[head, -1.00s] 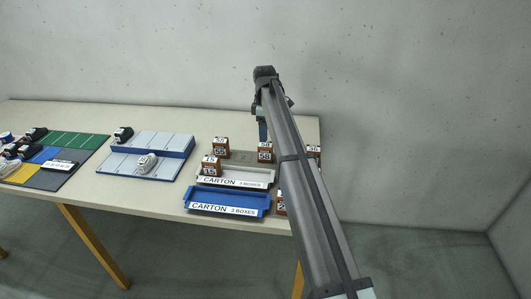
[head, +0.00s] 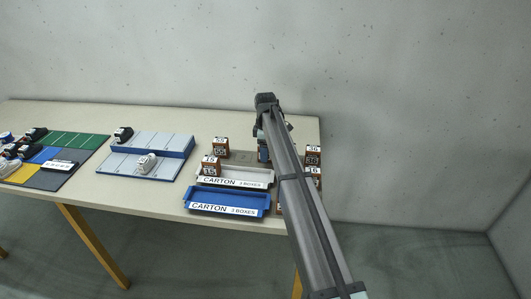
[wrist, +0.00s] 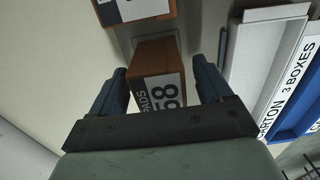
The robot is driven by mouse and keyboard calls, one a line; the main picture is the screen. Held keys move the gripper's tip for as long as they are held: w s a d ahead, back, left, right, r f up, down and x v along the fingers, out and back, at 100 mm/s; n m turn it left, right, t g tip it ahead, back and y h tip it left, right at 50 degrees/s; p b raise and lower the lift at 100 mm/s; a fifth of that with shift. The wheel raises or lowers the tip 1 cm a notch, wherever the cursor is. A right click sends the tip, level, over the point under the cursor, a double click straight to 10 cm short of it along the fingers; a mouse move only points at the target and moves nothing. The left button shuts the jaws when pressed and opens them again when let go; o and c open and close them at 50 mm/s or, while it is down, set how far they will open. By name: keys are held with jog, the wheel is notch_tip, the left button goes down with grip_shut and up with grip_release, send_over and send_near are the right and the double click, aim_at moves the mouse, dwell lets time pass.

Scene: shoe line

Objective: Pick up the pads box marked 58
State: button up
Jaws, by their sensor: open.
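The pads box marked 58 (wrist: 158,65) is brown with a white label reading PADS 58. In the wrist view it stands between the two blue fingers of my gripper (wrist: 160,72), which are open, with a gap showing on each side of the box. In the head view my gripper (head: 263,150) is low at the table behind the trays, and its finger and arm hide most of the box there.
A grey-white carton tray (head: 235,184) and a blue carton tray (head: 228,211) are close by. Other brown boxes stand around: one behind left (head: 220,147), one by the grey tray (head: 210,167), some at right (head: 313,154). Another box (wrist: 133,10) is just beyond in the wrist view.

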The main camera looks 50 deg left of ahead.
jog(key=c, duration=1.1)
jog(key=shift+r, duration=0.15)
